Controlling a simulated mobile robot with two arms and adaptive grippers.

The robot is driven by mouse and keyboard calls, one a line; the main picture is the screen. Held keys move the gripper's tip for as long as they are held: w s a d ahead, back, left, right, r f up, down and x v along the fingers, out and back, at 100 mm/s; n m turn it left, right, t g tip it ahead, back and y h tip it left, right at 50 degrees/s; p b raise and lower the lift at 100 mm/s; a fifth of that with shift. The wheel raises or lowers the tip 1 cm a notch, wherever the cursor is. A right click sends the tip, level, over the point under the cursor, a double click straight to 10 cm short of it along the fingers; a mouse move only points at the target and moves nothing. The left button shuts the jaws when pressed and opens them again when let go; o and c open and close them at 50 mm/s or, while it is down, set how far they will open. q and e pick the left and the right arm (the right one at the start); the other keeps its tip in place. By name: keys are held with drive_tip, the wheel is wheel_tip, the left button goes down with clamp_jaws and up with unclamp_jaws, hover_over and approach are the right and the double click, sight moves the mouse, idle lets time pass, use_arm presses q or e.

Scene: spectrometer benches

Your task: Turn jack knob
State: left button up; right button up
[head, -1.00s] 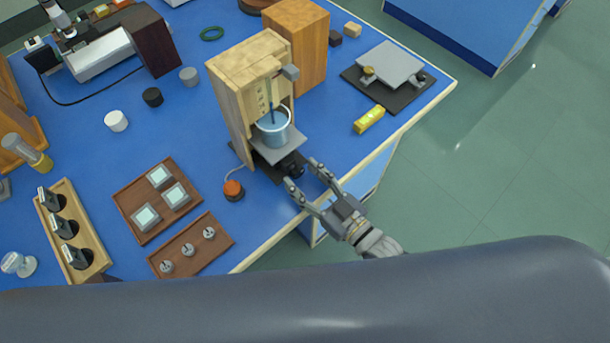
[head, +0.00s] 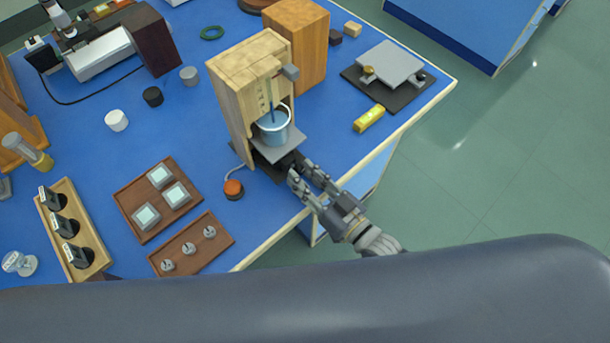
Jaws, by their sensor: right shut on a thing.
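A small lab jack with a grey top plate (head: 279,147) stands at the open front of a wooden housing (head: 232,98). A blue beaker (head: 273,128) sits on the plate, with a thin rod reaching down into it. The jack's knob is at its front, hidden by the fingers. My right gripper (head: 299,169) is at the jack's front by the table edge, its fingers closed together on the jack knob. My left gripper is not in view.
An orange button (head: 233,187) on a cord lies left of the jack. A yellow level (head: 369,119) and a second jack (head: 388,64) stand to the right. Brown trays (head: 192,246) lie at the left front. The table's front edge passes under my right gripper.

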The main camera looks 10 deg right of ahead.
drive_tip(key=o, duration=1.1)
drive_tip(key=shift+c, duration=0.2)
drive_tip(key=v, duration=1.2)
drive_tip(key=shift+f, duration=0.1)
